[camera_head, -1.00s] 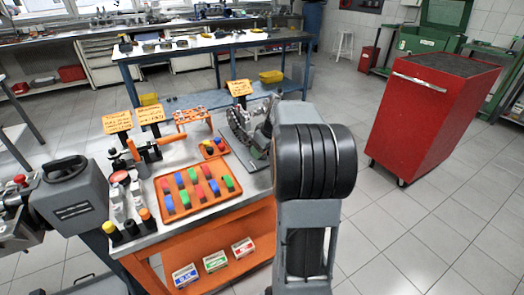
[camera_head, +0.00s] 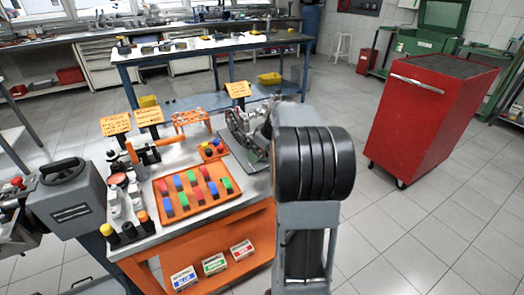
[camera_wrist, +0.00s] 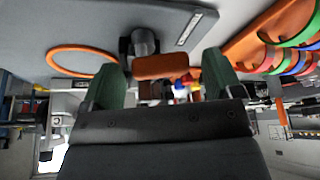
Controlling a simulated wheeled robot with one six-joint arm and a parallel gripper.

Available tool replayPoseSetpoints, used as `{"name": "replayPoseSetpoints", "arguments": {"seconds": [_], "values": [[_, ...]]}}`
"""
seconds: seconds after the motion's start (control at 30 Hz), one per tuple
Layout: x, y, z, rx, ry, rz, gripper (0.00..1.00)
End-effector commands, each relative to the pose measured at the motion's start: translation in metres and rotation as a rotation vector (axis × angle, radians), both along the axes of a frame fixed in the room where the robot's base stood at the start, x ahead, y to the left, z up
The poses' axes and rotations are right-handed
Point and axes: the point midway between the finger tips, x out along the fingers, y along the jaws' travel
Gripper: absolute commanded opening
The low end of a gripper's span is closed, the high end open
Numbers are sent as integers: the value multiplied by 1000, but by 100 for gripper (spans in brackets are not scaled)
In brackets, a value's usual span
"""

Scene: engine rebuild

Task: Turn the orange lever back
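In the head view, a black fixture (camera_head: 147,155) on the bench's left side carries an upright orange piece (camera_head: 132,153) and an orange bar (camera_head: 168,141) pointing right. I cannot tell for sure which of these is the lever. In the wrist view, an orange block (camera_wrist: 160,67), likely the orange lever, shows in front of a dark cylinder. My gripper (camera_wrist: 160,74) has its two green fingers apart, one on each side of the block. A gap shows on both sides, and no contact is visible. The head view does not show my gripper clearly.
An orange tray (camera_head: 205,205) of coloured pieces lies in front of the fixture. Small bottles (camera_head: 115,205) stand to its left. A metal engine part (camera_head: 250,128) stands at the bench's back right. A red cabinet (camera_head: 425,125) stands on open floor.

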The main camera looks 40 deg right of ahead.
Motion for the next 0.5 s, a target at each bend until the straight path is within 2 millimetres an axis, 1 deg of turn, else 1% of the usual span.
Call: {"name": "replayPoseSetpoints", "arguments": {"seconds": [0.27,0.37,0.5], "values": [[-1,0,3,0,0,0,85],[-4,-1,12,0,-2,0,85],[-13,-4,36,-2,-4,-2,85]]}}
